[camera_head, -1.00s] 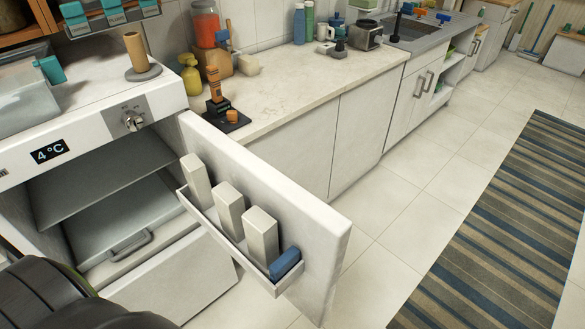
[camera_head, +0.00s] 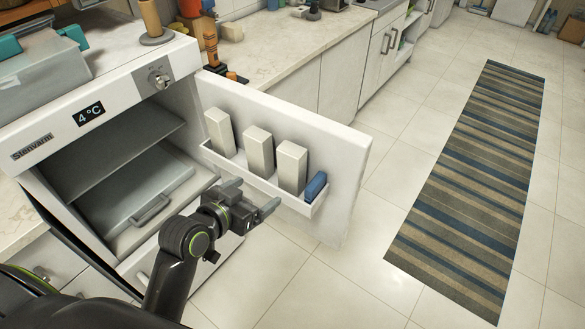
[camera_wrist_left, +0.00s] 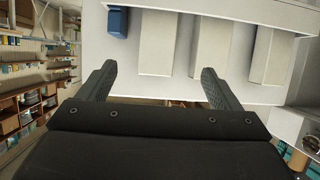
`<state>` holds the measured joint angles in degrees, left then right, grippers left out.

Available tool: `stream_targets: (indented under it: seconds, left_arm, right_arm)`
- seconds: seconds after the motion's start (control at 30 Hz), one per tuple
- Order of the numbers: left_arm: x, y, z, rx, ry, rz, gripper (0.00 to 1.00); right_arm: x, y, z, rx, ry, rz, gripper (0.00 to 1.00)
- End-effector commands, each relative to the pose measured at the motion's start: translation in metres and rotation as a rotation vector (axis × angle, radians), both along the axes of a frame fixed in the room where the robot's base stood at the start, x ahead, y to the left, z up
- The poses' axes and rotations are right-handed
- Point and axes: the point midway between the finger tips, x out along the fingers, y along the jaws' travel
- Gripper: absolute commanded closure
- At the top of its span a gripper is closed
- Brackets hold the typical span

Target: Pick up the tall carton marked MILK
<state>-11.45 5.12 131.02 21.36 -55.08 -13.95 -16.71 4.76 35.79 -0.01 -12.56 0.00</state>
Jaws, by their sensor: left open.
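Three tall pale cartons stand upright in a row in the fridge door bin (camera_head: 257,182): a left one (camera_head: 220,132), a middle one (camera_head: 258,152) and a right one (camera_head: 291,167). No MILK lettering is readable, so I cannot tell which one is marked. My left gripper (camera_head: 250,195) is open and empty, in front of and below the bin. In the left wrist view the carton beside the blue item (camera_wrist_left: 158,45) shows beyond the space between the fingers (camera_wrist_left: 158,72), with the other two to its right. The right gripper is not in view.
A blue item (camera_head: 316,186) lies at the right end of the bin. The open fridge door (camera_head: 345,160) stands out over the floor. The fridge interior, left, has a grey shelf (camera_head: 125,140) and a handled drawer. Clear floor and a striped rug (camera_head: 470,180) lie right.

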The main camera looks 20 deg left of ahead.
Motion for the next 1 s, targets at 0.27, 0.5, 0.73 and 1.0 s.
stream_targets:
  seconds: [0.27,0.5,0.73,1.0]
  left_arm:
    - [0.018,-0.009,0.007,0.0,-0.023,-0.014,0.15]
    - [0.054,-0.019,-0.008,0.0,-0.023,-0.014,0.15]
    - [0.086,-0.028,-0.022,0.002,-0.022,-0.014,0.15]
    - [0.105,-0.033,-0.032,0.002,-0.023,-0.013,0.15]
  right_arm:
    - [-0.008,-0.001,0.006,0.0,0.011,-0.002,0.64]
    - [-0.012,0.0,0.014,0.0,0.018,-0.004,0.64]
    - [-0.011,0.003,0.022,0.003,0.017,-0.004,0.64]
    - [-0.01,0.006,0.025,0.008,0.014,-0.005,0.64]
